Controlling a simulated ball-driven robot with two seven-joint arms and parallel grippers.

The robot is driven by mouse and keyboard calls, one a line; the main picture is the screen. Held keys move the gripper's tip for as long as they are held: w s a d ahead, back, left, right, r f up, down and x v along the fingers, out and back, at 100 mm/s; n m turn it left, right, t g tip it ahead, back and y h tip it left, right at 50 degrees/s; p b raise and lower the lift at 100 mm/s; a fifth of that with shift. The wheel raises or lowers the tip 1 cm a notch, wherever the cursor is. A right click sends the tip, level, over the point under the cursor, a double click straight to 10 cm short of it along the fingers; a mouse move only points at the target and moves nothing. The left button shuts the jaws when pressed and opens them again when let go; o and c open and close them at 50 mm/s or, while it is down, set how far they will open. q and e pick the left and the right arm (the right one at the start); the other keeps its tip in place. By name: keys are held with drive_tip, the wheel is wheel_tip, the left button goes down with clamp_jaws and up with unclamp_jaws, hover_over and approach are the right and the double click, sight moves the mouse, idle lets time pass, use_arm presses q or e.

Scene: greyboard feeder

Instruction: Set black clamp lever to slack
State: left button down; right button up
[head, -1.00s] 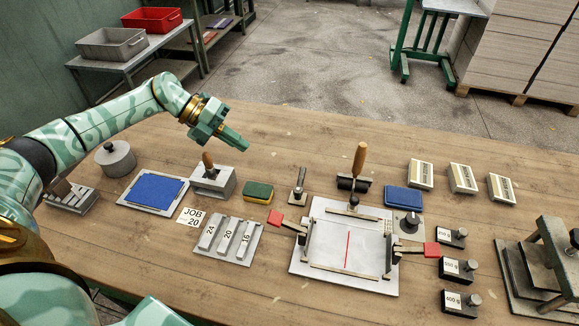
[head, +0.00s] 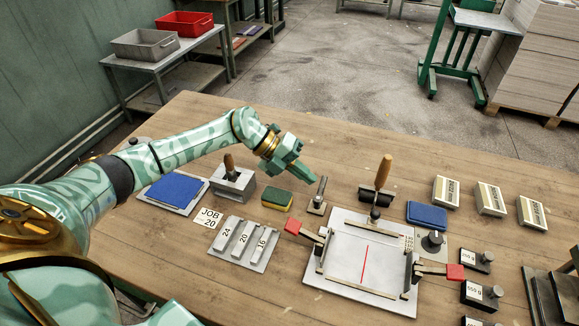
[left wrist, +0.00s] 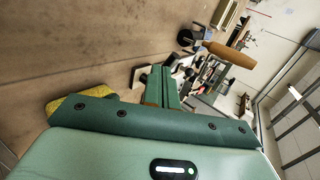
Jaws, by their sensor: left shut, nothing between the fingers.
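A small upright dark lever on a pale metal base (head: 317,206) stands on the bench between the sponge and the feeder board; I take it to be the black clamp lever. My left gripper (head: 307,178) is shut and empty, its tips just above and to the left of this lever, apparently apart from it. In the left wrist view the shut fingers (left wrist: 160,88) point towards a small block with a dark top (left wrist: 143,75), partly hidden by them. The pale feeder board (head: 350,296) has two red-ended arms. My right gripper is out of view.
A wooden-handled roller (head: 384,172) stands behind the board. A yellow-green sponge (head: 277,200) and a grey block with a wooden knob (head: 233,186) are left of the lever. Black weights (head: 480,293) and a blue pad (head: 427,215) lie right.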

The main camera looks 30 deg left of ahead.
use_arm(q)
drive_tip(key=shift+w+d+f, duration=0.1)
drive_tip(key=shift+w+d, duration=0.05)
drive_tip(key=shift+d, duration=0.3)
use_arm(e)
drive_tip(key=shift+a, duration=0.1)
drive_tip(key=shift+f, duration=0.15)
